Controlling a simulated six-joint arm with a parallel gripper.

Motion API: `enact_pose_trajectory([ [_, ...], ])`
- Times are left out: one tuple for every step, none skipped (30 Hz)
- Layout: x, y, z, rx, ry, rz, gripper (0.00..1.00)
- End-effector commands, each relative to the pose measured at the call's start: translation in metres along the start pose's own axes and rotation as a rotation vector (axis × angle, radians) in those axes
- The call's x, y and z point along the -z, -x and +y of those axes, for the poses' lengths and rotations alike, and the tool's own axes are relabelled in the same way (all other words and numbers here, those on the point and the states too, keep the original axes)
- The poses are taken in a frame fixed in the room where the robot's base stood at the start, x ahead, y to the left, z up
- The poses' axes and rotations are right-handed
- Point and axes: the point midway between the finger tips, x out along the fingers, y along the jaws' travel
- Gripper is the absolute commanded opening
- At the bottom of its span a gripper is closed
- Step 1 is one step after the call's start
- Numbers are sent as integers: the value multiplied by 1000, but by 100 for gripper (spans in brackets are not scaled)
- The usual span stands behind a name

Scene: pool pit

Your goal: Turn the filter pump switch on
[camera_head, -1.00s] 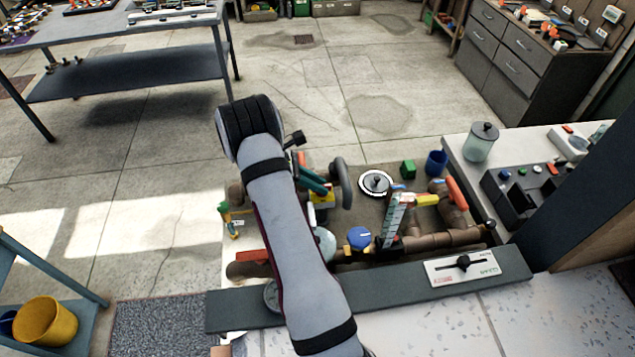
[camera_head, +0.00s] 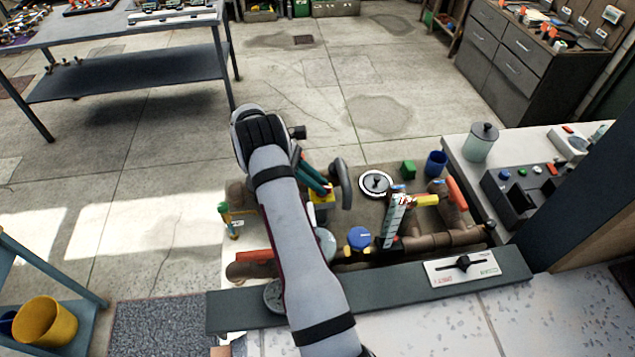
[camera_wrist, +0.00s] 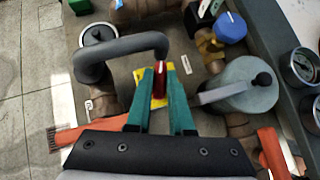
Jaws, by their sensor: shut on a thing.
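A red upright piece (camera_wrist: 159,84) with a pale top stands on a yellow plate (camera_wrist: 142,76) among the pipes in the wrist view. I cannot read a label on it. My gripper (camera_wrist: 160,70) has teal fingers, one on each side of this red piece, and is shut on it. In the head view my gripper (camera_head: 325,190) reaches down at the yellow plate (camera_head: 321,197); the red piece is mostly hidden there by the fingers. A panel with a black slider knob (camera_head: 463,263) lies on the grey ledge to the right.
A thick grey curved pipe (camera_wrist: 115,47) arches just beyond my fingers. A grey round canister (camera_wrist: 245,84) stands close on the right. The floor beyond is open.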

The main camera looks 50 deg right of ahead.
Motion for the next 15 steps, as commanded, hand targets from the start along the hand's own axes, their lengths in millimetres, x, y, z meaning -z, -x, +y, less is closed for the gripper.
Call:
enact_pose_trajectory([
  [1,0,1,29,-31,3,0],
  [1,0,1,48,-49,3,0],
  [1,0,2,73,-76,3,0],
  [1,0,2,92,-94,3,0],
  [1,0,2,109,-112,4,0],
  [1,0,2,133,-135,3,0],
  [1,0,3,150,-152,3,0],
  [1,0,3,168,-169,3,0],
  [1,0,3,187,-189,3,0],
  [1,0,4,200,-202,3,0],
  [1,0,3,212,-213,4,0],
  [1,0,4,225,-226,3,0],
  [1,0,4,234,-235,3,0],
  [1,0,3,244,-244,3,0],
  [1,0,4,253,-254,3,0],
])
